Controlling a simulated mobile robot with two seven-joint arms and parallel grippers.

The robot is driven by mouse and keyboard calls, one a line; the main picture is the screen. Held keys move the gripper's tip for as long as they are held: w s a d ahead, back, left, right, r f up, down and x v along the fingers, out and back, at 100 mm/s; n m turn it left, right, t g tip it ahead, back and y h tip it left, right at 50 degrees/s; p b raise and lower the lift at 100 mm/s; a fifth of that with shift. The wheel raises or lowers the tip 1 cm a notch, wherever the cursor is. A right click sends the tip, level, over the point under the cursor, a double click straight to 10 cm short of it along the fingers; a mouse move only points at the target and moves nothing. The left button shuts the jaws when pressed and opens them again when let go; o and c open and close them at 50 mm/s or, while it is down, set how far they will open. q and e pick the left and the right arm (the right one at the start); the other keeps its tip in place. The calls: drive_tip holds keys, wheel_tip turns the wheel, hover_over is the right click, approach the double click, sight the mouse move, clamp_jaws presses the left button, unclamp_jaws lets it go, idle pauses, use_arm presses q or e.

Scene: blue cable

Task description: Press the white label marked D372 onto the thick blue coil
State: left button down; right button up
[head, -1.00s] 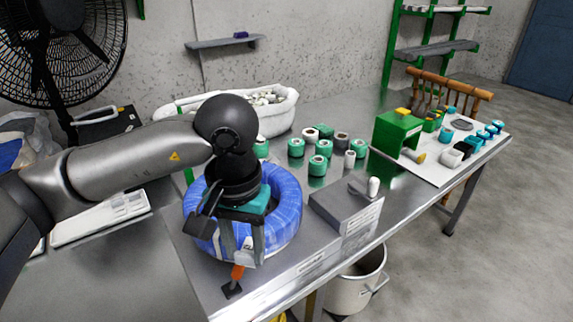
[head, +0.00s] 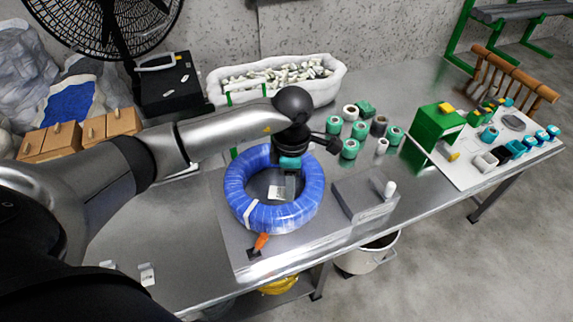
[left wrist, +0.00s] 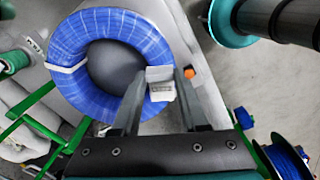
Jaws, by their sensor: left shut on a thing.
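The thick blue coil (head: 237,199) lies flat near the front of the metal table. In the left wrist view the coil (left wrist: 85,95) has a white band on its left side. My left gripper (head: 278,190) is over the coil's open middle in the head view, pointing down. In the left wrist view its two fingers (left wrist: 160,88) are closed on a small white label (left wrist: 160,76), which appears in front of the coil's rim. The label also shows in the head view (head: 274,193). Its print is too small to read. I cannot tell whether it touches the coil. My right gripper is not in view.
A grey block (head: 362,201) stands right of the coil, and an orange-handled tool (head: 262,241) lies at its front. Several green rolls (head: 350,149) stand behind. A white bin (head: 330,82) sits at the back. A green box (head: 437,127) stands on a white board at right.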

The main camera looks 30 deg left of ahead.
sight(287, 210)
use_arm(q)
drive_tip(key=shift+s+a+n+p, duration=0.1)
drive_tip(key=shift+a+n+p, duration=0.35)
drive_tip(key=shift+n, duration=0.45)
drive_tip(key=shift+f+n, duration=0.25)
drive_tip(key=shift+n, duration=0.05)
drive_tip(key=shift+f+b, duration=0.85)
drive_tip(key=shift+f, duration=0.25)
drive_tip(key=shift+f+b, duration=1.45)
drive_tip(key=shift+f, duration=0.3)
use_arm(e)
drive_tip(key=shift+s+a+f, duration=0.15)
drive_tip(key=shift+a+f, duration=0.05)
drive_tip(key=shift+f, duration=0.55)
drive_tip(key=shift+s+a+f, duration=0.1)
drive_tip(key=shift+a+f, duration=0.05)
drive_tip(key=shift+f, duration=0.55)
use_arm(q)
drive_tip(key=shift+f+b, duration=0.9)
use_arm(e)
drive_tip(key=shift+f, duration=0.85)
use_arm(q)
drive_tip(key=shift+c, duration=1)
unclamp_jaws()
drive_tip(key=shift+r, duration=0.2)
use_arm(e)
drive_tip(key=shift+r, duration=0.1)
